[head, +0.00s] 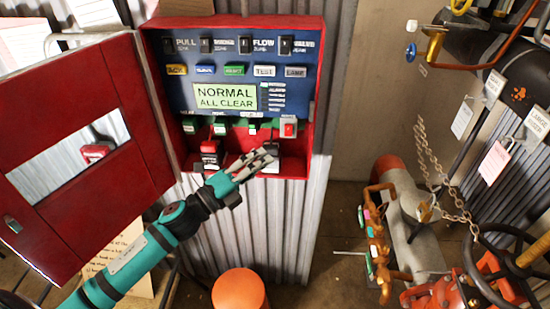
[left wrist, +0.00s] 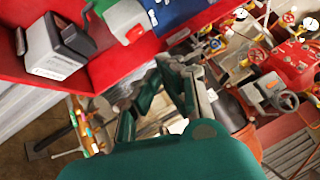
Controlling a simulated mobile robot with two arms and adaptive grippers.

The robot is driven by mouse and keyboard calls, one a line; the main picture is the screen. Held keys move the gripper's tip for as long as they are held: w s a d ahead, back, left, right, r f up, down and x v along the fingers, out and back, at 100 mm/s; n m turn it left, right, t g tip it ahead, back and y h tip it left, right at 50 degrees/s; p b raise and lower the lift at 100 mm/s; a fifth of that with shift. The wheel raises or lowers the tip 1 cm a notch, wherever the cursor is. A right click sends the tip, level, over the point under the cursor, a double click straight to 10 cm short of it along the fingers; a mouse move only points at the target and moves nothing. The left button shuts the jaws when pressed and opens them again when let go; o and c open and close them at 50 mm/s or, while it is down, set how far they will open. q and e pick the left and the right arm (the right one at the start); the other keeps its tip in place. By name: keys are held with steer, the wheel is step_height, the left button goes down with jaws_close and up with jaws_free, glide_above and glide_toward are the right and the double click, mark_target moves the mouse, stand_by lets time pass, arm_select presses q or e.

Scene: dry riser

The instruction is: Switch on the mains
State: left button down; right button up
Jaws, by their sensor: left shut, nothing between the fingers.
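A red wall cabinet (head: 318,100) with a blue panel shows in the head view, its door (head: 60,190) open to the left. Its display (head: 225,97) reads "NORMAL ALL CLEAR". A red switch on a white plate (head: 288,127) sits low on the right, and shows in the left wrist view (left wrist: 127,22). A white box with a black lever (left wrist: 55,50) is at the wrist view's upper left. I cannot tell which is the mains. My right gripper is not in view.
Pipework with a hanging chain (head: 435,165) and tags (head: 494,163) stands at the right. An orange round object (head: 239,290) is below the cabinet. The open door lies close to my left arm.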

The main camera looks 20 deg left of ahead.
arm_select(q)
steer(key=shift+s+a+r, duration=0.1)
steer(key=shift+s+a, duration=0.2)
steer(key=shift+s, duration=0.5)
steer(key=shift+s+a+r, duration=0.1)
steer(key=shift+s+a, duration=0.15)
steer(key=shift+s, duration=0.5)
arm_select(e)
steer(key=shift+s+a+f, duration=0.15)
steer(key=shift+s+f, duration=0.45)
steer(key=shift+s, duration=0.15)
